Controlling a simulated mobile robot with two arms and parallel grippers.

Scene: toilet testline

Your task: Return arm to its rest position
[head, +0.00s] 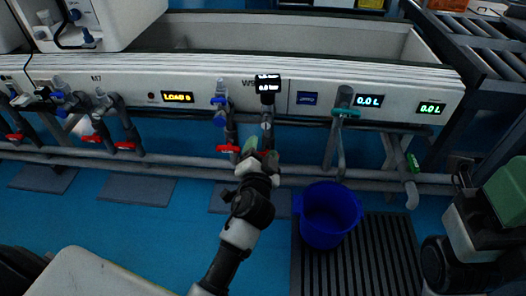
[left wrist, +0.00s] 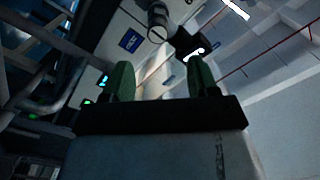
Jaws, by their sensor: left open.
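My left arm reaches up from the bottom middle of the head view. Its gripper (head: 257,156) is in front of the test line, just below the panel and close to a pipe with a red valve lever (head: 228,149). In the left wrist view the two green fingers of the left gripper (left wrist: 160,78) stand apart with nothing between them. At the right edge of the head view a green and white part with black joints seems to be my right gripper (head: 503,190), cut off by the frame.
The white panel (head: 210,92) carries displays and valves. Grey pipes (head: 180,159) run below it. A blue bucket (head: 328,215) stands on a dark slatted mat (head: 375,255), right of my left arm. A roller conveyor (head: 490,45) is at upper right.

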